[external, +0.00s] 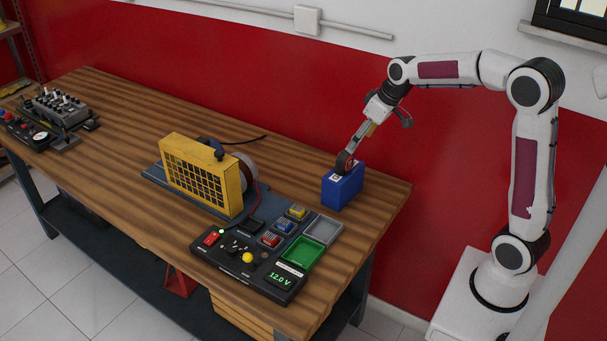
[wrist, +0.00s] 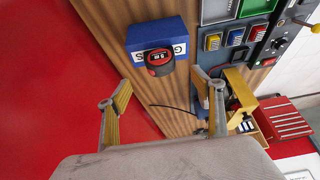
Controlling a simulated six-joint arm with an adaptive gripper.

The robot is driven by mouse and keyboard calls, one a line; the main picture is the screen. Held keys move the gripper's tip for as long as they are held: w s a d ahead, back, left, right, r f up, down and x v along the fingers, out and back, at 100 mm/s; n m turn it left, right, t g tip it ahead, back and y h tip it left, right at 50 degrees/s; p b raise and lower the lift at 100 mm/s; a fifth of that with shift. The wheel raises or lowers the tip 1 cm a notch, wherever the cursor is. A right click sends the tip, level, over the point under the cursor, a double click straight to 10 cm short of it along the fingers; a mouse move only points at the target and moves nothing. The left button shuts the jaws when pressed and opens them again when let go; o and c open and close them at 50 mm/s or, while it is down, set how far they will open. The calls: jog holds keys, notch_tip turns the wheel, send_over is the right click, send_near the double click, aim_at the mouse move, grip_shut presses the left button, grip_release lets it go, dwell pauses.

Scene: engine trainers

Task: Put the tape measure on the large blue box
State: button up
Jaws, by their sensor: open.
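The large blue box (external: 343,187) stands on the workbench near its far right corner. It also shows at the top of the wrist view (wrist: 140,36). The tape measure (external: 344,163), dark with a red centre, shows at the top of the blue box. In the wrist view the tape measure (wrist: 158,62) appears against the box's white-labelled side; its exact contact with the box is hard to tell. My gripper (external: 353,151) is just above the tape measure. In the wrist view my gripper (wrist: 161,88) has its fingers spread wide, with no finger touching the tape measure.
A yellow caged unit (external: 201,174) stands left of the box. A control panel (external: 248,262), a green tray (external: 301,251) and a grey tray (external: 323,229) lie in front. A red wall (external: 270,80) rises behind the bench. The bench's left middle is clear.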

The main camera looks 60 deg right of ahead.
jog(key=shift+s+r, duration=0.3)
jog(key=shift+r, duration=0.35)
jog(key=shift+s+a, duration=0.1)
jog(key=s+a+r, duration=0.4)
jog(key=s+a, duration=0.4)
jog(key=s, duration=0.5)
jog(key=s+a+f, duration=0.2)
jog(key=s, duration=0.5)
jog(key=s+a+f, duration=0.2)
jog(key=s, duration=0.6)
jog(key=shift+a+t, duration=0.3)
jog(key=shift+t, duration=0.1)
jog(key=shift+f, duration=0.1)
